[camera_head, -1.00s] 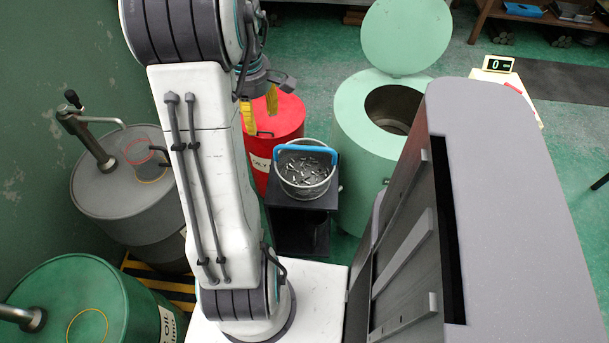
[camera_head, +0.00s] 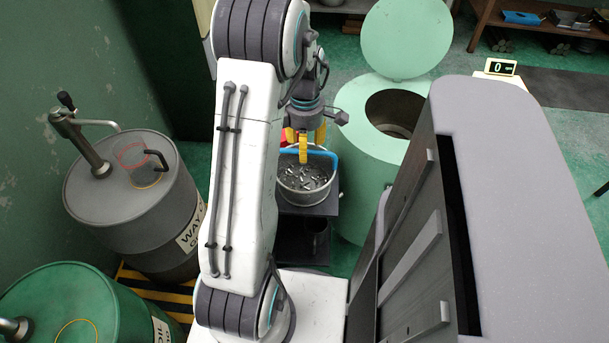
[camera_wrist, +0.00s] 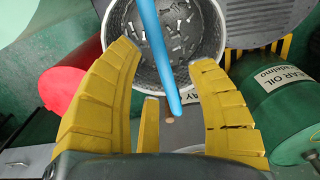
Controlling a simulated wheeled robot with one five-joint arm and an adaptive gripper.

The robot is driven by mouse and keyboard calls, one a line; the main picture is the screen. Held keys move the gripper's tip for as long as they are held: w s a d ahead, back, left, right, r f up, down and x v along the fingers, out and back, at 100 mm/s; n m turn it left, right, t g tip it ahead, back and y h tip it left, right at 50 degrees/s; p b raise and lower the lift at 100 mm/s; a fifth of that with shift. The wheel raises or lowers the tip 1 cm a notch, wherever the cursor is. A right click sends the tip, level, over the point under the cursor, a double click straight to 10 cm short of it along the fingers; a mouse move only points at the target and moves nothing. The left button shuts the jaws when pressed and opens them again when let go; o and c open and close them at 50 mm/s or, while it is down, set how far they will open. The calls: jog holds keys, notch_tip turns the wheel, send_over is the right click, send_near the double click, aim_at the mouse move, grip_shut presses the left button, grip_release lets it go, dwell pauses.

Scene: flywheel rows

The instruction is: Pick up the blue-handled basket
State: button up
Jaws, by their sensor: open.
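The basket (camera_head: 306,190) is a round metal mesh basket holding many small metal parts, with a blue handle (camera_head: 323,155) arching over it. It stands on a small dark stand. My gripper (camera_head: 304,150) with yellow fingers is at the handle in the head view and hides part of it. In the wrist view my gripper (camera_wrist: 180,100) is open, and the blue handle (camera_wrist: 158,50) runs between the spread fingers without visible contact. The basket (camera_wrist: 205,70) lies beyond the fingertips. How far the fingers are from the handle in depth I cannot tell.
The dark stand (camera_head: 325,207) carries the basket. A pale green round bin (camera_head: 352,165) with a raised lid stands close to its right. A grey drum (camera_head: 135,205) and a green drum (camera_head: 75,310) stand at left. A red drum (camera_wrist: 75,80) shows in the wrist view.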

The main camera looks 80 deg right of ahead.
jog(key=shift+f, duration=1.1)
jog(key=shift+f+b, duration=0.2)
jog(key=shift+b, duration=0.1)
grip_shut()
dwell(0.4)
jog(key=shift+d+r, duration=0.1)
